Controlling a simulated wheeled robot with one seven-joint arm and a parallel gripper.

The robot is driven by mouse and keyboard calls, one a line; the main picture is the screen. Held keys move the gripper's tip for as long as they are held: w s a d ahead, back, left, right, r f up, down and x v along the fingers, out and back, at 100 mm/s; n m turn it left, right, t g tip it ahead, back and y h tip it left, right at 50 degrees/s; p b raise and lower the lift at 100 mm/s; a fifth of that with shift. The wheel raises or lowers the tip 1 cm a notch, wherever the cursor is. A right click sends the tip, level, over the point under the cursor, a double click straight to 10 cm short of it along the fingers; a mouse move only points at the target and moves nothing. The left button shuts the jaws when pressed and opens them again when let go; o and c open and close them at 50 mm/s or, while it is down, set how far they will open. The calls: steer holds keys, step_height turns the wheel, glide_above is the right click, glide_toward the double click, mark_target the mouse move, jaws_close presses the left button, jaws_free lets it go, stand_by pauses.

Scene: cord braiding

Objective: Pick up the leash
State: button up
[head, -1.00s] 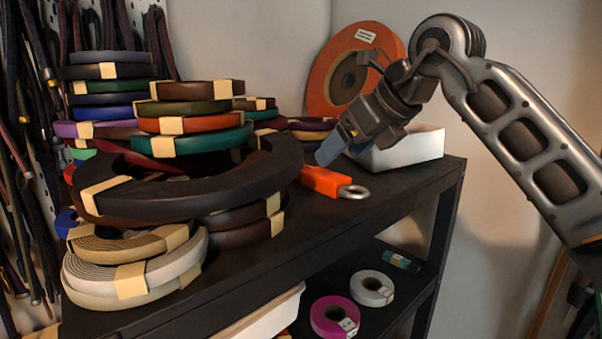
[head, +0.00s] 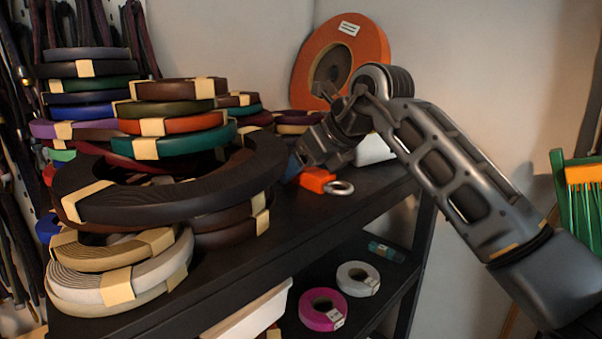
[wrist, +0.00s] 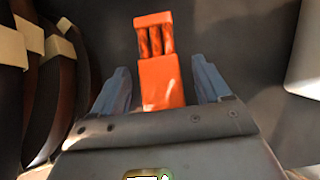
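An orange piece with a metal ring at one end, which I take for the leash (head: 318,179), lies on the dark shelf top. In the wrist view the leash (wrist: 163,88) shows as an orange block with several orange strands at its far end. The metal ring does not show there. My gripper (head: 293,167) is at the leash's left end in the head view, its tips partly hidden by the stack of coils. In the wrist view my gripper (wrist: 163,80) is open, with one blue-grey finger on each side of the leash and small gaps between.
A tall stack of coiled straps (head: 180,195) stands just left of my gripper. A large orange spool (head: 368,45) leans at the wall behind, and a white box (head: 374,150) sits behind my arm. The lower shelf holds a magenta roll (head: 320,312) and a white roll (head: 357,278).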

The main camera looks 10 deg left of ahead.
steer(key=c, duration=1.1)
steer(key=shift+r, duration=0.1)
